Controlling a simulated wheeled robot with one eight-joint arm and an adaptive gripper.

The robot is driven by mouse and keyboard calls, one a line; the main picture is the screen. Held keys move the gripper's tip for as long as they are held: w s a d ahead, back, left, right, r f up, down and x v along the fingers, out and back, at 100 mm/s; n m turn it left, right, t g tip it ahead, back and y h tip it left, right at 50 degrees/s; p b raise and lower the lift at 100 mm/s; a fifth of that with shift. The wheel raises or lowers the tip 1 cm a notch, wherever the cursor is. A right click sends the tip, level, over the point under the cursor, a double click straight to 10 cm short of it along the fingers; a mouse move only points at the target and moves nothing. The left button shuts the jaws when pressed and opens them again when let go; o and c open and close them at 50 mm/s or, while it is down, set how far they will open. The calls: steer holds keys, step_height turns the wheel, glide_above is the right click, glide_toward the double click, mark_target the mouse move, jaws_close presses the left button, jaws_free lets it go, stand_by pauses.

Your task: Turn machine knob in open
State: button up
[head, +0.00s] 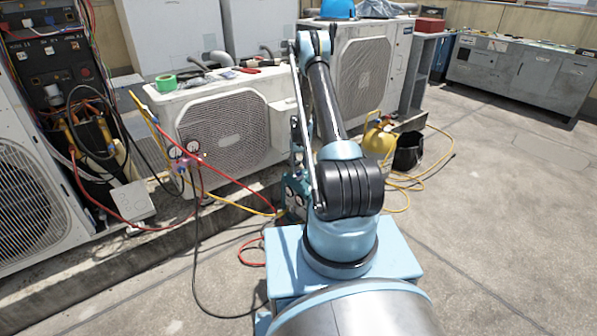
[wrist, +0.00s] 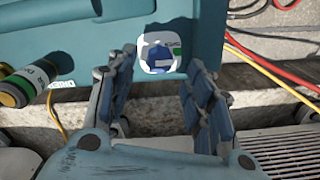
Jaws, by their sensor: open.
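The teal machine (head: 297,190) stands on the ground behind my arm in the head view, with round gauges on it and part of it hidden by the arm. In the wrist view its teal panel (wrist: 105,38) fills the top. A blue knob on a white plate (wrist: 160,54) with a green mark sits on that panel. My gripper (wrist: 161,65) is open, with one finger on each side of the knob in the picture. The fingers look empty. I cannot tell whether they touch the panel. The head view does not show the fingers clearly.
A dark cylindrical fitting with a green band (wrist: 30,85) is left of my gripper. Red and yellow hoses (wrist: 265,65) run at upper right. White condensers (head: 225,130), a gauge set (head: 183,155) and a yellow cylinder (head: 378,138) stand nearby. The floor at right is clear.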

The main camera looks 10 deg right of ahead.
mark_target(299, 171)
step_height(299, 171, up, 8)
steer(key=shift+r, duration=0.2)
stand_by(0.4)
